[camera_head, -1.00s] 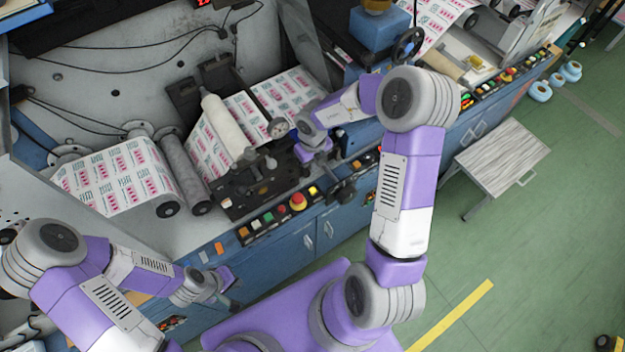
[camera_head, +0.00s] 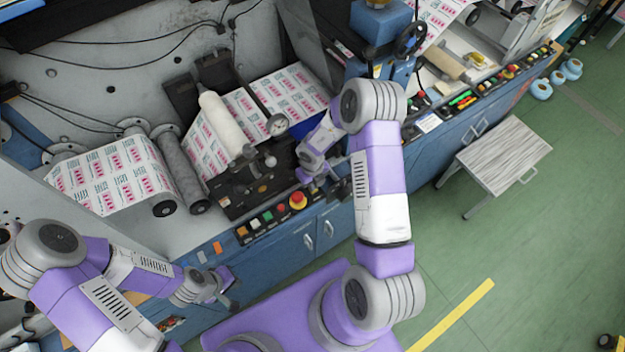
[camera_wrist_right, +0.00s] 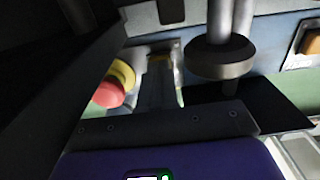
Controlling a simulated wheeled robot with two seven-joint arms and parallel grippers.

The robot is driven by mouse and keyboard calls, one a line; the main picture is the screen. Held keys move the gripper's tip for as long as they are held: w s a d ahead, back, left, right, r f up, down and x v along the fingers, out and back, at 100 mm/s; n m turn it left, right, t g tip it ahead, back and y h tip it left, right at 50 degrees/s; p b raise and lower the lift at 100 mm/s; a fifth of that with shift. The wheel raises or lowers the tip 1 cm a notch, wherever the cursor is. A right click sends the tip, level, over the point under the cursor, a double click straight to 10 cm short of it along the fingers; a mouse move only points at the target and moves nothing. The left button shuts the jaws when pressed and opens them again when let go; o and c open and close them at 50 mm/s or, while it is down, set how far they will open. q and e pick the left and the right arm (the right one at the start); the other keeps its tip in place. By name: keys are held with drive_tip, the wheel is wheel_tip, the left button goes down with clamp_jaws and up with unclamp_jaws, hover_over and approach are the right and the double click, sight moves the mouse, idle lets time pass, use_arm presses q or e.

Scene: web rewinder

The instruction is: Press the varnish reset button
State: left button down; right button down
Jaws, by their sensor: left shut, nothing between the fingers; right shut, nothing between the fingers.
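The control panel (camera_head: 240,243) on the blue cabinet front carries an orange button (camera_head: 242,231), a white button (camera_head: 254,223), a green button (camera_head: 267,216) and a red mushroom button on yellow (camera_head: 298,199). I cannot read which one is the varnish reset button. My right gripper (camera_head: 309,182) is shut and empty, over the panel's right end just beyond the red button, hiding what lies beneath. In the right wrist view, its fingers (camera_wrist_right: 160,75) point away between the red mushroom button (camera_wrist_right: 112,86) and a dark round fitting. My left gripper (camera_head: 230,287) is shut and empty by the cabinet, lower left.
An orange button (camera_wrist_right: 312,42) shows at the right edge of the right wrist view.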

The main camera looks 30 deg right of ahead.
drive_tip(key=shift+f, duration=0.7)
drive_tip(key=shift+s+f, duration=0.2)
drive_tip(key=shift+f, duration=0.1)
drive_tip(key=shift+s+a, duration=0.1)
drive_tip(key=shift+s, duration=0.05)
drive_tip(key=shift+f, duration=0.1)
drive_tip(key=shift+r+p, duration=0.4)
drive_tip(key=shift+r, duration=0.2)
drive_tip(key=r+p, duration=0.3)
drive_tip(key=shift+w+r, duration=0.3)
wheel_tip(320, 180, up, 10)
drive_tip(key=p, duration=0.1)
